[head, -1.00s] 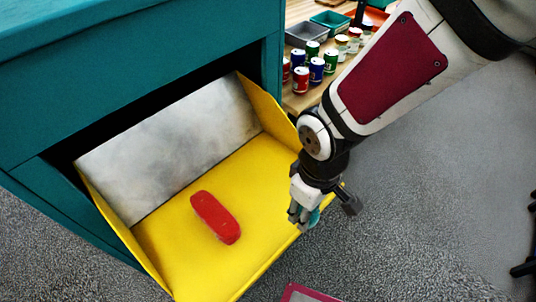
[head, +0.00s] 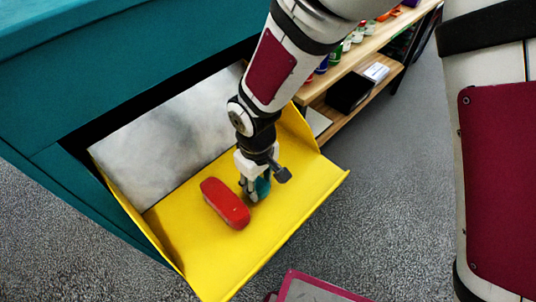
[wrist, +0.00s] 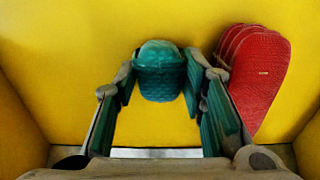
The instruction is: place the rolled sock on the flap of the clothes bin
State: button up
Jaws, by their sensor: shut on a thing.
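The rolled sock (wrist: 159,75) is a small teal knitted bundle. It sits between the fingertips of my gripper (wrist: 158,85) in the wrist view, and my gripper is shut on it. In the head view the sock (head: 263,186) shows partly, behind the fingers of my gripper (head: 256,190). The clothes bin (head: 95,90) is a large teal box with its yellow flap (head: 285,215) open. My gripper holds the sock over the flap, low and close to its surface. I cannot tell whether the sock touches it.
A long red item (head: 226,204) with rounded ends lies on the flap just left of my gripper; it shows at right in the wrist view (wrist: 258,80). The flap has raised yellow side walls. Its front right part is bare. A wooden shelf (head: 375,50) stands behind.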

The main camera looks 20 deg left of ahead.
aim_at(262, 182)
jog(key=shift+w+d, duration=0.2)
jog(key=shift+d, duration=0.1)
jog(key=shift+w+d+f, duration=0.1)
jog(key=shift+f, duration=0.05)
jog(key=o, duration=1.1)
jog(key=shift+r, duration=0.35)
notch_tip(262, 182, up, 12)
jog(key=shift+f, duration=0.15)
